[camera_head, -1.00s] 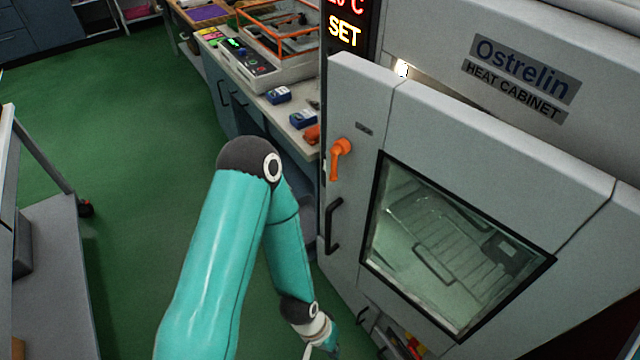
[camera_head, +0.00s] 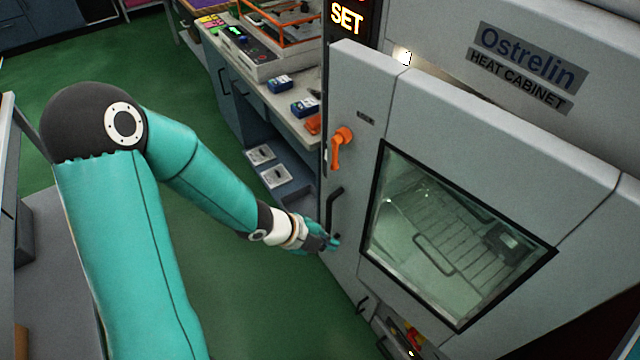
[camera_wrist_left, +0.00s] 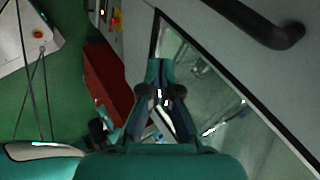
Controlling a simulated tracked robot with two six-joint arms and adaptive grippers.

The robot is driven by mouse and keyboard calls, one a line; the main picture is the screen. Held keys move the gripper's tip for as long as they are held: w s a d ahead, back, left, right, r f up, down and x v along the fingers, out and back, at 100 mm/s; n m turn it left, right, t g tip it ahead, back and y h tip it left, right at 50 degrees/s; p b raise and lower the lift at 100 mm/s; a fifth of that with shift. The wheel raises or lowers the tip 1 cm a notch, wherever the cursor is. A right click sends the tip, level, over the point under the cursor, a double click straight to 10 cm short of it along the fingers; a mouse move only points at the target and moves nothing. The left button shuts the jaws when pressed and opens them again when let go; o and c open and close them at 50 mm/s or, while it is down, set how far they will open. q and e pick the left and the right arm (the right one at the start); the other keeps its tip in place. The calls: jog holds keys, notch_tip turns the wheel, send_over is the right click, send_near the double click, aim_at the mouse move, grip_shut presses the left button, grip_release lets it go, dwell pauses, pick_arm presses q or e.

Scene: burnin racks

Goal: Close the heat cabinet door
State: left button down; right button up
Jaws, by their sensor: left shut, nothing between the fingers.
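The heat cabinet door (camera_head: 440,115) is grey with a black-framed window (camera_head: 455,240). It stands ajar, with a lit gap behind its top edge. An orange lever (camera_head: 341,147) and a black bar handle (camera_head: 333,207) are on its left side. My left gripper (camera_head: 333,243) is shut and empty at the door's lower left, just below the bar handle; I cannot tell whether it touches the door. In the left wrist view its fingertips (camera_wrist_left: 160,68) are together in front of the window corner, with the black handle (camera_wrist_left: 265,25) at upper right. My right gripper is out of view.
The heat cabinet (camera_head: 550,30) stands behind the door. A workbench (camera_head: 300,125) with blue boxes and a device runs along the left of the cabinet. A cart (camera_head: 45,270) stands at far left. Green floor (camera_head: 235,285) is clear between them.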

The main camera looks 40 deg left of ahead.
pick_arm(q)
jog(key=s+a+r+m+t+y, duration=0.25)
jog(key=a+r+m, duration=0.9)
jog(key=m, duration=0.65)
jog(key=shift+w+d+f+b, duration=0.55)
jog(key=shift+w+f+b, duration=0.35)
jog(key=shift+w, duration=0.9)
jog(key=shift+w+d+f+b, duration=0.6)
jog(key=shift+w+f+b, duration=0.3)
jog(key=shift+w, duration=0.95)
jog(key=shift+w+d+f+b, duration=0.55)
jog(key=shift+w+f+b, duration=0.35)
jog(key=shift+w, duration=0.9)
